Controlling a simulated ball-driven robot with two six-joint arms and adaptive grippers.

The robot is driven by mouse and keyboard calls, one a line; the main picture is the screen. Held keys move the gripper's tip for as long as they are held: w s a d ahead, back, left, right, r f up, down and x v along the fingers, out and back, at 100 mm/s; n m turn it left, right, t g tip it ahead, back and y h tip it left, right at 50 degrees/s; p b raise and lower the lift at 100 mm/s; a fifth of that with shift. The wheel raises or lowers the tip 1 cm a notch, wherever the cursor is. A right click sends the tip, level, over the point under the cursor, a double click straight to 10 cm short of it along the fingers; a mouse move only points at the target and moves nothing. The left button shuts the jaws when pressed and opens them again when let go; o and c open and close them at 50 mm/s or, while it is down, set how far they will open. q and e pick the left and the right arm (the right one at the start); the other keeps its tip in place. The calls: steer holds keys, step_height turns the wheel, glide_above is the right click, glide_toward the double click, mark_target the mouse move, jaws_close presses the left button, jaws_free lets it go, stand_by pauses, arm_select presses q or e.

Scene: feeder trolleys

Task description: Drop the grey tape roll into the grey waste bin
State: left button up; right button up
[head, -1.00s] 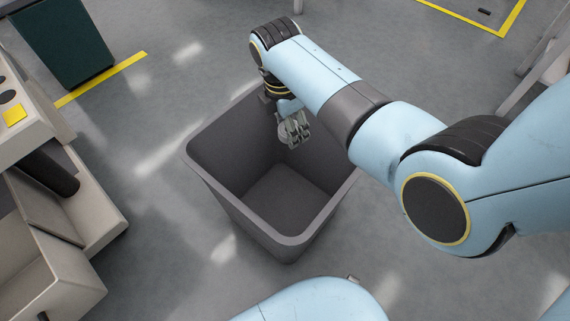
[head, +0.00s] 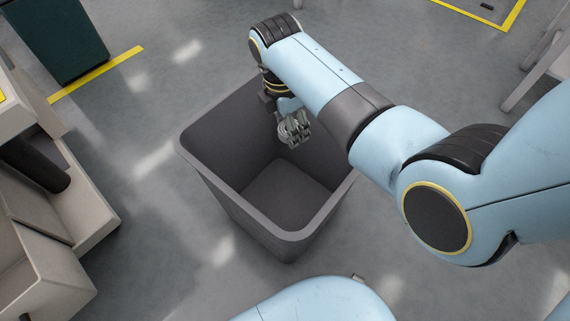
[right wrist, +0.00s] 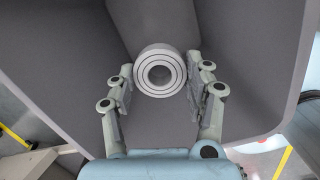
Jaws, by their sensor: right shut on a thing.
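The grey waste bin (head: 233,209) stands open on the floor in the middle of the head view, and its inside looks empty. My right gripper (head: 294,129) hangs over the far right part of the bin's opening. It is shut on the grey tape roll (right wrist: 160,71), a ringed disc with a hole in the middle, held between the fingertips of the gripper (right wrist: 160,85) in the right wrist view. In the head view the roll is mostly hidden by the fingers. The bin's inner walls (right wrist: 250,60) show behind it in the right wrist view. My left gripper is not in view.
A beige trolley or cabinet (head: 85,200) stands at the left. A dark green container (head: 62,38) is at the far left beside a yellow floor line (head: 98,75). Bare grey floor (head: 130,105) surrounds the bin.

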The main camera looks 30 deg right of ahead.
steer(key=o, duration=1)
step_height(320, 180, up, 12)
steer(key=a, duration=0.1)
steer(key=shift+a, duration=0.2)
